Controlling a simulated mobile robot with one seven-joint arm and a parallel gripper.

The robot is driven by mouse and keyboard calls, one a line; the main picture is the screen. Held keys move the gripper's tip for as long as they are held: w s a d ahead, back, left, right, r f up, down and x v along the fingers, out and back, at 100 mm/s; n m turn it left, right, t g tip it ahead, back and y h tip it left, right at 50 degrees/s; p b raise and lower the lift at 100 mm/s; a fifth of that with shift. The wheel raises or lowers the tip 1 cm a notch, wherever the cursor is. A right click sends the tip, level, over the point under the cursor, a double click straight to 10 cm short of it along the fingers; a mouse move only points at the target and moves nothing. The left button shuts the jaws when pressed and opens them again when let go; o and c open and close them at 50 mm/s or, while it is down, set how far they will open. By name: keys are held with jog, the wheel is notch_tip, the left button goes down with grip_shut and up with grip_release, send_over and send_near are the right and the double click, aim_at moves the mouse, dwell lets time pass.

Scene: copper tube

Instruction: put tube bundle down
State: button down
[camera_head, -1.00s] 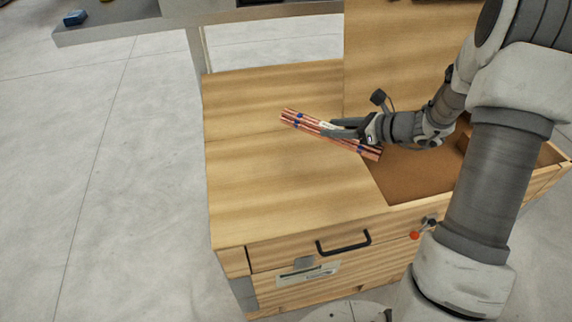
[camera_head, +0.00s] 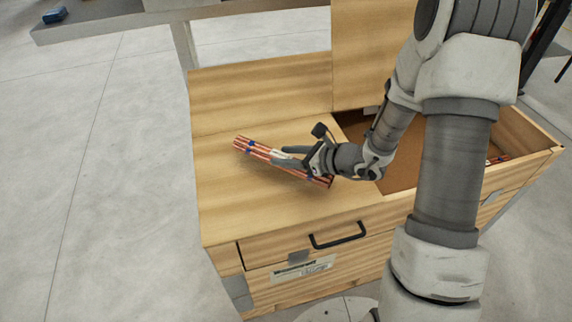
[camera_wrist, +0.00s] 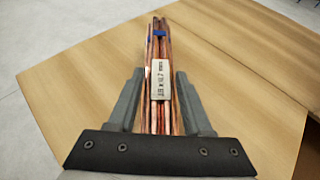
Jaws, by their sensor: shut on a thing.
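The tube bundle (camera_head: 256,149) is a set of thin copper tubes with blue bands and a white printed label. My gripper (camera_head: 284,158) is shut on it near its middle, at the label. The bundle is over the left wooden top of the chest (camera_head: 225,205), slanting down to the right in the head view. I cannot tell whether it touches the wood. In the wrist view the bundle (camera_wrist: 160,50) runs lengthwise between the two grey fingers (camera_wrist: 156,100), with the wooden top behind it.
To the right of the wooden top is an open compartment (camera_head: 400,165) with a brown floor, its lid (camera_head: 365,60) standing upright. A drawer with a black handle (camera_head: 338,240) is at the front. A grey table (camera_head: 230,8) stands behind. The wooden top is otherwise bare.

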jog(key=shift+f+b, duration=0.3)
jog(key=shift+f, duration=1.1)
jog(key=shift+f, duration=0.1)
jog(key=shift+c, duration=1.6)
grip_release()
